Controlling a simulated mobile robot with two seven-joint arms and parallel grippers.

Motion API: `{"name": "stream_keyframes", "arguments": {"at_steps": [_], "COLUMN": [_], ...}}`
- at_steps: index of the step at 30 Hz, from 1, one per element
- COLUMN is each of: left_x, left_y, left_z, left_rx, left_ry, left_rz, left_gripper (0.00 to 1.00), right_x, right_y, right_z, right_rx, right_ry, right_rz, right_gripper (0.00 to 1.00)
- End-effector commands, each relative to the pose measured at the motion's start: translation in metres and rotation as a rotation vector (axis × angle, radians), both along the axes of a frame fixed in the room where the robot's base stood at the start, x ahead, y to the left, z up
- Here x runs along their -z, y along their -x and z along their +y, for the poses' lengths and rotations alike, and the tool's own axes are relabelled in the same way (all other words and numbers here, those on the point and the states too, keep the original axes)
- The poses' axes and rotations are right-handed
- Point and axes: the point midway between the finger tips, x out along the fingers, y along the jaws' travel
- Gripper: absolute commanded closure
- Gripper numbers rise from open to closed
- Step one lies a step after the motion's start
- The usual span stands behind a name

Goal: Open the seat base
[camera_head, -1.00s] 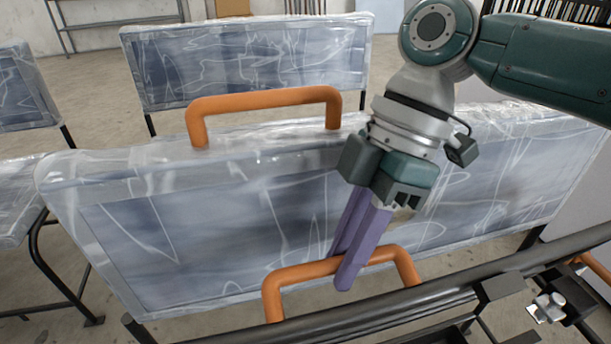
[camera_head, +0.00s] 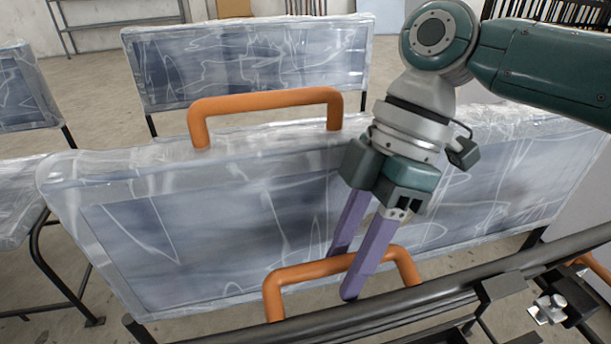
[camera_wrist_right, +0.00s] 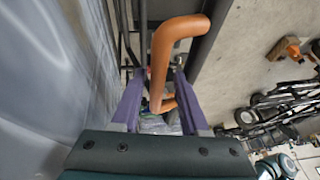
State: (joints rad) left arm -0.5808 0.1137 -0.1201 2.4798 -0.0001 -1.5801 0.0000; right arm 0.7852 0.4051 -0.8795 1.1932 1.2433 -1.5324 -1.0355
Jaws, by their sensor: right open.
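The seat base shows at the bottom as a black metal frame (camera_head: 430,300) with an orange handle (camera_head: 292,276) standing up from it. My right gripper (camera_head: 341,276) points down at this handle with its two purple fingers spread. One finger is on the near side of the handle and the other is partly hidden behind it. In the right wrist view the orange handle (camera_wrist_right: 166,60) runs between the open fingers (camera_wrist_right: 157,85). I cannot tell whether either finger touches it. My left gripper is not in view.
A plastic-wrapped seat back (camera_head: 190,240) stands just behind the handle, with another orange handle (camera_head: 265,97) on its top. More wrapped seats (camera_head: 250,60) stand behind and at the left. A metal bracket (camera_head: 548,308) is at the lower right.

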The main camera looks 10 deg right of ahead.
Motion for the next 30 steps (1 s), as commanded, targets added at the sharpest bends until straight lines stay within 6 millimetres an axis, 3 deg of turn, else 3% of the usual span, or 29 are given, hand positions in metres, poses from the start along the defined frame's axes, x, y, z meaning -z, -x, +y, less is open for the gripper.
{"name": "stream_keyframes", "arguments": {"at_steps": [13, 24, 30], "left_x": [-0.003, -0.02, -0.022], "left_y": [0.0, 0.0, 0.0], "left_z": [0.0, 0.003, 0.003], "left_rx": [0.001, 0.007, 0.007], "left_ry": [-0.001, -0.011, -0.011], "left_rz": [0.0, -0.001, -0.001], "left_gripper": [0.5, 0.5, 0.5], "right_x": [-0.01, -0.073, -0.09], "right_y": [-0.001, -0.016, -0.02], "right_z": [-0.001, -0.028, -0.036], "right_rx": [-0.002, 0.0, -0.001], "right_ry": [-0.004, -0.003, -0.002], "right_rz": [0.001, -0.003, -0.001], "right_gripper": [0.48, 0.48, 0.48]}}
